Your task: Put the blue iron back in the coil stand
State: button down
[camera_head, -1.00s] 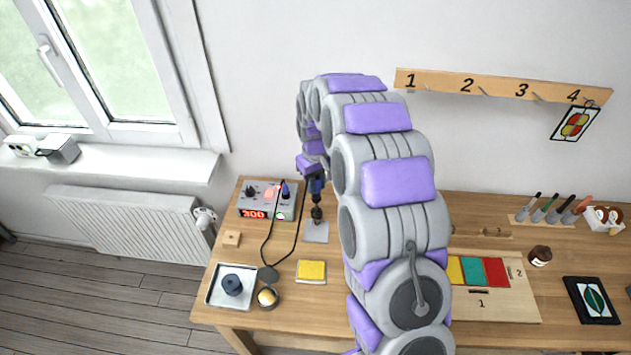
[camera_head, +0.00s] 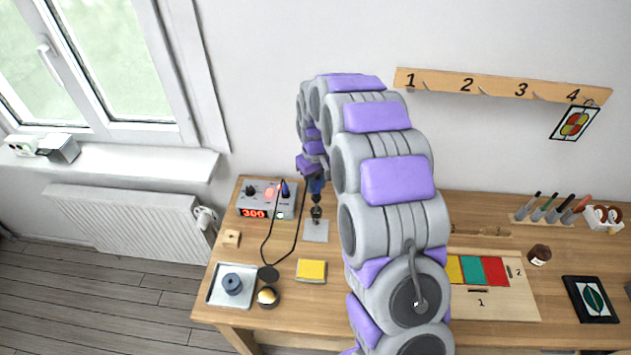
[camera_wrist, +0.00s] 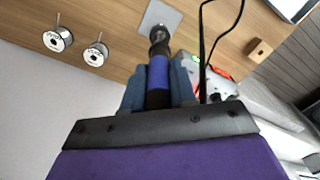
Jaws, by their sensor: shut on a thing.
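My gripper (camera_head: 315,184) is above the coil stand at the back left of the table. In the wrist view my gripper (camera_wrist: 158,82) is shut on the blue iron (camera_wrist: 157,72), its two fingers on either side of the handle. The iron (camera_head: 316,187) points down, in line with the dark coil stand (camera_head: 316,214), which rises from a grey plate (camera_head: 316,233). In the wrist view the coil stand (camera_wrist: 159,36) meets the iron's dark front end. The tip is hidden, so I cannot tell how deep it sits.
The soldering station (camera_head: 267,199), reading 300, stands left of the stand. A black cable (camera_head: 264,240) loops in front. A yellow sponge (camera_head: 311,270), a tin (camera_head: 268,296) and a metal tray (camera_head: 216,297) are nearer the front. Two spools (camera_wrist: 57,39) show in the wrist view.

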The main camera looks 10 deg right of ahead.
aim_at(316, 196)
jog(key=shift+f, duration=3.15)
dwell(0.9)
jog(key=shift+c, duration=1.7)
grip_release()
jog(key=shift+r, duration=0.1)
jog(key=shift+r+p, duration=0.75)
jog(key=shift+r, duration=2.65)
